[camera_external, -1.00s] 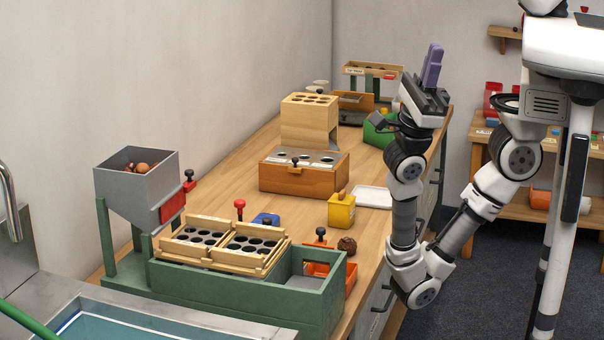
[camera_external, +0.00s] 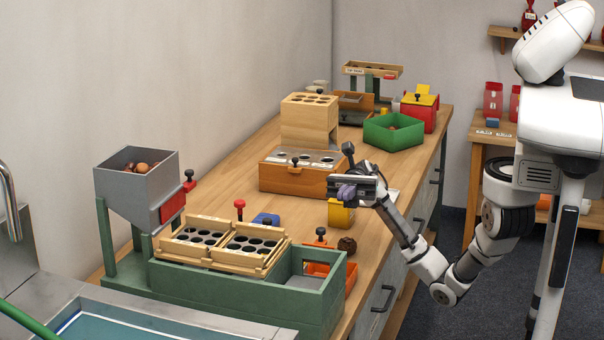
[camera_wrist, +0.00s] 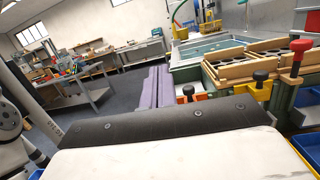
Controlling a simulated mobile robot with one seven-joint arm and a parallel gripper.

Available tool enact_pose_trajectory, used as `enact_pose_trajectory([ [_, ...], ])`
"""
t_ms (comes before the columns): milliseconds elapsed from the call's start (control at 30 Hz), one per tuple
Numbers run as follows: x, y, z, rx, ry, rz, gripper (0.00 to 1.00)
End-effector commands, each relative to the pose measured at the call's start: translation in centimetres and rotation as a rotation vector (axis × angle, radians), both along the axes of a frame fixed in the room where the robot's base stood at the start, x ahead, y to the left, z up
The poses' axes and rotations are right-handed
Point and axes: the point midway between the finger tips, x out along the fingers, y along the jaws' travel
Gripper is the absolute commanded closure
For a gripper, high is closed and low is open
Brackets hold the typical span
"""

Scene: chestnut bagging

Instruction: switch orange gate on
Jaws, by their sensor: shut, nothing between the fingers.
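The orange gate (camera_external: 319,243) has a black knob on top and sits at the right end of the green tray stand in the outside view. In the wrist view, what looks like the same orange gate (camera_wrist: 196,97) with its black knob shows just right of my fingers. The fingers also show shut in the wrist view (camera_wrist: 156,88).
A yellow box (camera_external: 341,214) stands under my gripper. A brown chestnut-like ball (camera_external: 347,245) lies beside the gate. A red knob (camera_external: 239,204) and a blue block (camera_external: 265,219) stand behind the wooden hole trays (camera_external: 262,262). A grey hopper (camera_external: 140,190) is at left.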

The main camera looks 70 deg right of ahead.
Motion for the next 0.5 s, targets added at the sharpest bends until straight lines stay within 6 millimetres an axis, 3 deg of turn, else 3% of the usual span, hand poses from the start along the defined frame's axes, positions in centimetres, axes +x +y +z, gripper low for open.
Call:
enact_pose_trajectory([
  [33,0.4,-2.4,-2.8,-0.053,-0.01,-0.062,1.0],
  [100,0.6,-5.0,-5.2,-0.119,-0.019,-0.123,1.0],
  [233,0.5,-8.2,-8.1,-0.203,-0.024,-0.192,1.0],
  [367,0.4,-9.4,-9.2,-0.238,-0.023,-0.214,1.0],
  [500,0.6,-8.3,-9.1,-0.241,-0.022,-0.215,1.0],
])
